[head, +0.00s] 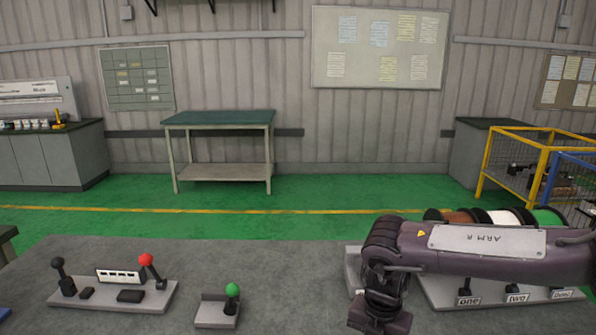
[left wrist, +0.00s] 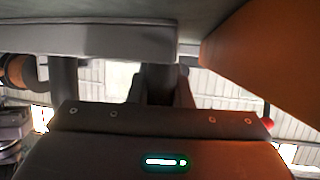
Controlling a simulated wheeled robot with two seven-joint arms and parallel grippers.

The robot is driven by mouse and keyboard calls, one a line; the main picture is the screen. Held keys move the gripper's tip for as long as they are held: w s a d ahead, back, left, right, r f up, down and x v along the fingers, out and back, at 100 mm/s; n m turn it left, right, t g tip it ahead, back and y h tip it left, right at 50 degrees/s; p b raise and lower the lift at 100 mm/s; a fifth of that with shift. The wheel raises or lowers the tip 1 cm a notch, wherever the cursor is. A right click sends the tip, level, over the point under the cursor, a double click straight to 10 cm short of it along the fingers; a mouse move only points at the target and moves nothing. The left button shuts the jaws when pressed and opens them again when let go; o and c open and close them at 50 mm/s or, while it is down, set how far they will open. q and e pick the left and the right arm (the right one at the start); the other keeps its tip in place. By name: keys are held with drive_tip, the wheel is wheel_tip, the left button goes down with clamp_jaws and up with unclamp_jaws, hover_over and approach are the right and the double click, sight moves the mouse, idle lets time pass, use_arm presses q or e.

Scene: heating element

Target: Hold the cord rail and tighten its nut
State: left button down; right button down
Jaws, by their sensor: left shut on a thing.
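In the left wrist view my left gripper (left wrist: 160,78) reaches up from its dark body with a lit green indicator. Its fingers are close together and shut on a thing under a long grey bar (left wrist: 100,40). I take this to be the cord rail, but the grip itself is hidden. The nut cannot be made out in either view. In the head view my right arm, marked ARM R, comes in from the right over the table and bends down at its wrist. Its gripper is out of frame below. My left arm does not show in the head view.
The grey table (head: 270,270) carries a control base (head: 115,295) with black and red levers and a green-knobbed box (head: 217,313). Behind my right arm are spools (head: 505,216) and a base with labelled levers (head: 468,300). An orange part (left wrist: 265,50) is close at right.

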drive_tip(key=shift+s, duration=0.45)
idle(0.4)
drive_tip(key=shift+d, duration=0.15)
idle(0.3)
drive_tip(key=shift+s+d, duration=0.2)
drive_tip(key=shift+d, duration=0.35)
drive_tip(key=shift+s+d, duration=0.25)
drive_tip(key=shift+d, duration=0.05)
drive_tip(key=shift+s, duration=0.15)
idle(0.4)
drive_tip(key=shift+w+d, duration=0.25)
drive_tip(key=shift+d, duration=0.05)
wheel_tip(320, 180, up, 6)
idle(0.4)
